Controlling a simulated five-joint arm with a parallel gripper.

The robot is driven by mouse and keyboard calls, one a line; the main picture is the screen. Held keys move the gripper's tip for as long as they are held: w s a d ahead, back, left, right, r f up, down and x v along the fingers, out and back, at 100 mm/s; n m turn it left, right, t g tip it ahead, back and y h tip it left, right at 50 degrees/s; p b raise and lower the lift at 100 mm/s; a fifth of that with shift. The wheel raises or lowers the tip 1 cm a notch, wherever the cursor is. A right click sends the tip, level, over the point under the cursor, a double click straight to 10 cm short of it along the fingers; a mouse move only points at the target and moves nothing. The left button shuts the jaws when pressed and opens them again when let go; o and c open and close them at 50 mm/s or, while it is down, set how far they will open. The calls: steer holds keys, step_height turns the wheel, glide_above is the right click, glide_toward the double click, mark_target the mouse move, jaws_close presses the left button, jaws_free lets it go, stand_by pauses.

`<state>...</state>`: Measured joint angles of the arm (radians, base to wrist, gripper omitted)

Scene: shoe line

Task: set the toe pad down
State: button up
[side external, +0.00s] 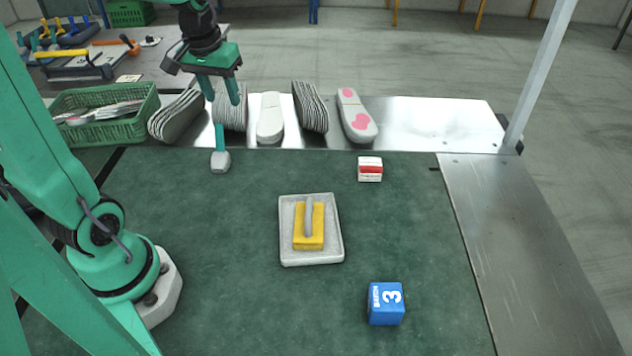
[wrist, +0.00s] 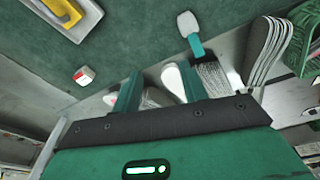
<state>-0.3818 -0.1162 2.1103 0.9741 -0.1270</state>
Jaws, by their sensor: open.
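A small pad tool (side external: 220,162) with a grey rounded head and a teal handle lies at the back left of the green mat, its handle towards the soles; it also shows in the wrist view (wrist: 187,24). A yellow pad (side external: 309,240) with a grey handle sits in a grey tray (side external: 336,252) mid-mat. I cannot tell by label which one is the toe pad. My gripper (side external: 221,101) is open and empty, above the row of soles behind the pad tool. Its fingers (wrist: 160,69) show apart in the wrist view, clear of the pad tool.
A white sole (side external: 270,118), sole stacks (side external: 310,106) and a pink-patched sole (side external: 357,118) line the metal strip. A red-and-white block (side external: 370,169) and a blue block marked 3 (side external: 386,303) stand on the mat. A green basket (side external: 108,128) is at left. Much mat (side external: 200,260) is bare.

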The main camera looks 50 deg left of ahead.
steer(key=s+d+r+m+t, duration=0.3)
steer(key=s+d+m, duration=0.2)
steer(key=s+d, duration=0.4)
steer(key=shift+s+d+m+t+h, duration=0.35)
steer(key=shift+d+m+t+h, duration=0.05)
steer(key=shift+d, duration=1.55)
